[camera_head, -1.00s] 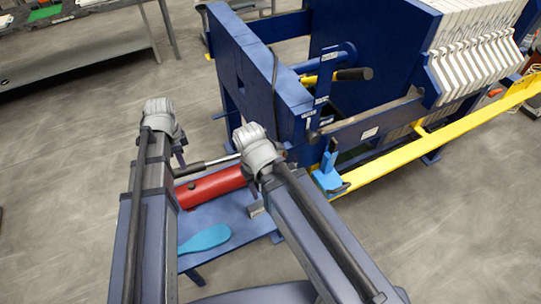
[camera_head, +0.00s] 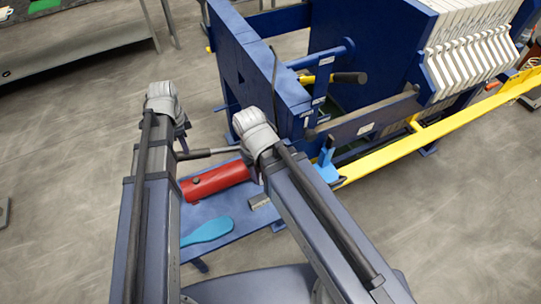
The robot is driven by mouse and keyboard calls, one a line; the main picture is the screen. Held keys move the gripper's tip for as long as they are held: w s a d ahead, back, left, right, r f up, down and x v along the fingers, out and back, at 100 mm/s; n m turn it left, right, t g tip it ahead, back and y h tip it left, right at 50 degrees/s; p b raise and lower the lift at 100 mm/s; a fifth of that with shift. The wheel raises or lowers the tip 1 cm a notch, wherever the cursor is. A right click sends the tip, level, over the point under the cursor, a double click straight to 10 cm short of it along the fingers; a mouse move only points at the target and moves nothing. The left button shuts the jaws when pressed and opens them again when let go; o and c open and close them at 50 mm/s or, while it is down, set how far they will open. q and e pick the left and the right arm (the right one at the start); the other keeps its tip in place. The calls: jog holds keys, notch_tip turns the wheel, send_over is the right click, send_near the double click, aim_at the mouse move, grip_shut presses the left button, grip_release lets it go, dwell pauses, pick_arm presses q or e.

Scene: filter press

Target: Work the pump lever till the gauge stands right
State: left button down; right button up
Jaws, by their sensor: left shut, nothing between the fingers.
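A grey rod with a dark grip (camera_head: 207,153), which looks like the pump lever, slopes beside a red cylinder (camera_head: 212,180) on a low blue bench plate (camera_head: 240,215). My left gripper (camera_head: 184,146) is shut and empty, pointing down close to the rod's dark left end. I cannot tell whether it touches the rod. No gauge face can be made out.
The blue press frame (camera_head: 262,70) stands behind, with a yellow black-gripped handle (camera_head: 335,78) and a long yellow rail (camera_head: 420,145). Open floor lies to the left.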

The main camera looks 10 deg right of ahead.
pick_arm(q)
notch_tip(320, 180, down, 9)
jog(key=a+b, duration=0.1)
jog(key=b, duration=0.7)
jog(key=r+p, duration=0.7)
jog(key=d+r+p, duration=0.1)
jog(key=r+p, duration=0.2)
jog(key=shift+d+r+p, duration=0.1)
jog(key=shift+r+p, duration=0.25)
jog(key=shift+f, duration=0.2)
jog(key=shift+f+b, duration=0.15)
jog(key=shift+b, duration=0.2)
dwell(2.4)
jog(key=shift+w, duration=0.1)
